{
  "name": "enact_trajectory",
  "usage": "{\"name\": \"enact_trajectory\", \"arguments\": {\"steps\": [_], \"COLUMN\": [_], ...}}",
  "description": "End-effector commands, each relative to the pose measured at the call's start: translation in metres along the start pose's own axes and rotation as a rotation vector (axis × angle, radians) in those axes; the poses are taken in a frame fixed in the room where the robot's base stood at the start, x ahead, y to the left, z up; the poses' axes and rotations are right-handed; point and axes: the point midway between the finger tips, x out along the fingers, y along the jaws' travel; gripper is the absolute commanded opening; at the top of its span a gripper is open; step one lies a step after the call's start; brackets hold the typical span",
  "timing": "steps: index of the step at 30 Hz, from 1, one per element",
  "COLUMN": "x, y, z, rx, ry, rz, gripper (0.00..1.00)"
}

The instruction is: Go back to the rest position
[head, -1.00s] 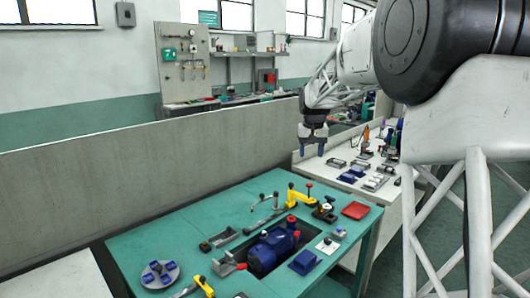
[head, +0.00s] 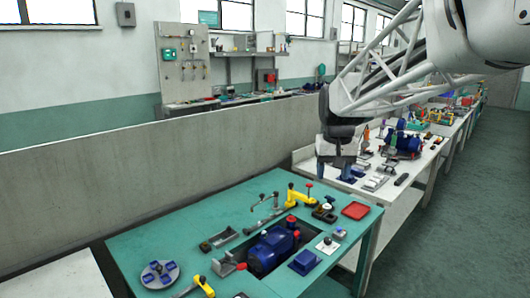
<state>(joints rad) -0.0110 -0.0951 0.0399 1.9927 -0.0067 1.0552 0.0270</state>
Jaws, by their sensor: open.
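My gripper (head: 338,168) hangs from my arm at the right of centre in the head view. Its two bluish fingers point down and are apart, with nothing seen between them. It is in the air in front of the white bench (head: 301,157), beyond the far right corner of the green table (head: 135,240). It covers part of the small parts on that bench.
The green table carries a blue pump (head: 271,249), yellow clamps (head: 299,197), a red tray (head: 355,210), a blue block (head: 305,262) and a grey disc with blue pieces (head: 160,274). A low grey wall (head: 130,175) runs behind it. Floor at right (head: 470,220) is clear.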

Motion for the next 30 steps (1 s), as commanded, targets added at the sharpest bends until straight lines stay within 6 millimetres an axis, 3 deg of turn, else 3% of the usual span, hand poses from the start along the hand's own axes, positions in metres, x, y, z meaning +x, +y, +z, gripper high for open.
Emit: {"name": "enact_trajectory", "arguments": {"steps": [14, 30], "x": [-0.002, 0.024], "y": [0.006, 0.012], "z": [0.120, 0.252], "rx": [0.003, 0.005], "ry": [0.029, 0.061], "rz": [0.001, 0.003], "gripper": [0.56, 0.56]}}
